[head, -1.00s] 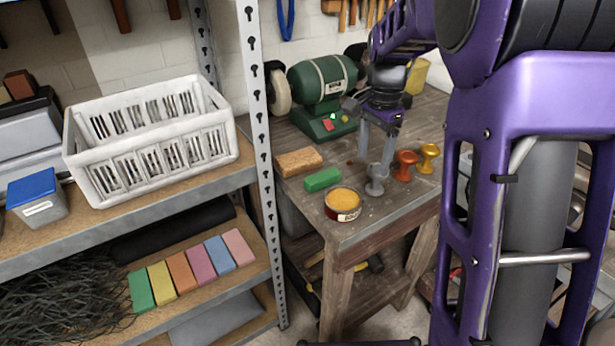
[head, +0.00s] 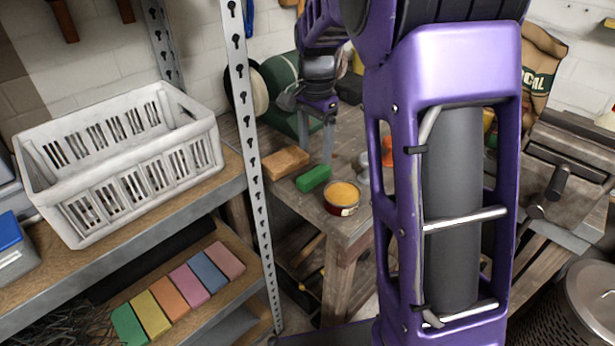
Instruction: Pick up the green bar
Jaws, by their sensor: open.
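The green bar (head: 313,179) lies flat on the wooden workbench (head: 345,229), between a brown block and an open round tin. My gripper (head: 316,152) is open and points down, its two fingers above or behind the bar as seen from the head. It looks empty and apart from the bar; the exact height of the fingertips is hard to tell. A second flat green block (head: 129,326) lies in a row of coloured blocks on the lower shelf at left.
The brown block (head: 286,162) and the tin of yellow paste (head: 342,197) stand close to the bar. A green bench grinder (head: 283,90) is behind. The metal shelf post (head: 252,150) and white crate (head: 120,160) are at left. A vise (head: 575,150) is at right.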

